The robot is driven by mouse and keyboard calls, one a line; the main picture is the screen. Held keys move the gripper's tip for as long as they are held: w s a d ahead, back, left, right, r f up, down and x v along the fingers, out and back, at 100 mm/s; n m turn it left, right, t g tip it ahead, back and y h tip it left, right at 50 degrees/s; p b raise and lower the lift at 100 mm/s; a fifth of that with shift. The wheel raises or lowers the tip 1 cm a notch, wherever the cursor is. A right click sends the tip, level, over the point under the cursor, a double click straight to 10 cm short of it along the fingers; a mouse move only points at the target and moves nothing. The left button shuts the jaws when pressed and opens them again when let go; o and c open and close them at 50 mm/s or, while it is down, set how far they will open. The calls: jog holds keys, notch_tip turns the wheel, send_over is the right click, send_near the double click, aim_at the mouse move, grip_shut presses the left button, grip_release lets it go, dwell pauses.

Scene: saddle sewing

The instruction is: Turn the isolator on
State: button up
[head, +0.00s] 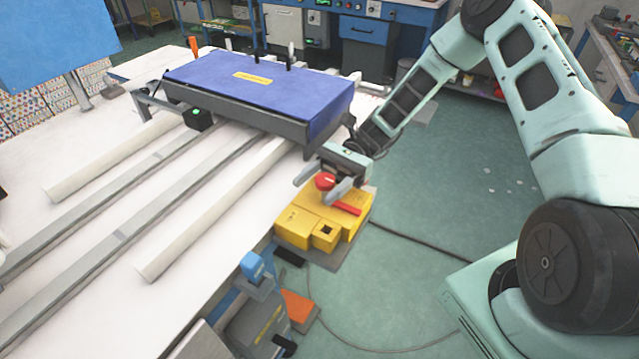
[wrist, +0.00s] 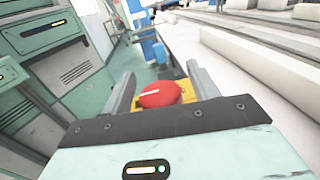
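The isolator is a yellow box (head: 298,222) at the table's right edge in the head view, with a red round knob (head: 325,181) on top. In the wrist view the red knob (wrist: 160,95) carries a pale line mark, and a little of the yellow box (wrist: 183,88) shows behind it. My gripper (head: 317,191) is at the knob, one finger on each side. In the wrist view the fingers of my gripper (wrist: 160,74) stand apart with narrow gaps beside the knob, with no clear contact. Part of the box is hidden.
A red bar (head: 346,208) lies across the box beside my gripper. A blue-topped machine bed (head: 255,88) stands close behind on the white table (head: 110,225). A blue-topped device (head: 251,266) is in front. Green floor (head: 440,220) is open to the right, with a cable.

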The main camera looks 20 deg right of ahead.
jog(key=b+v, duration=0.3)
jog(key=v, duration=1.4)
jog(key=shift+d+b, duration=0.2)
jog(key=shift+b, duration=0.1)
jog(key=shift+f, duration=0.1)
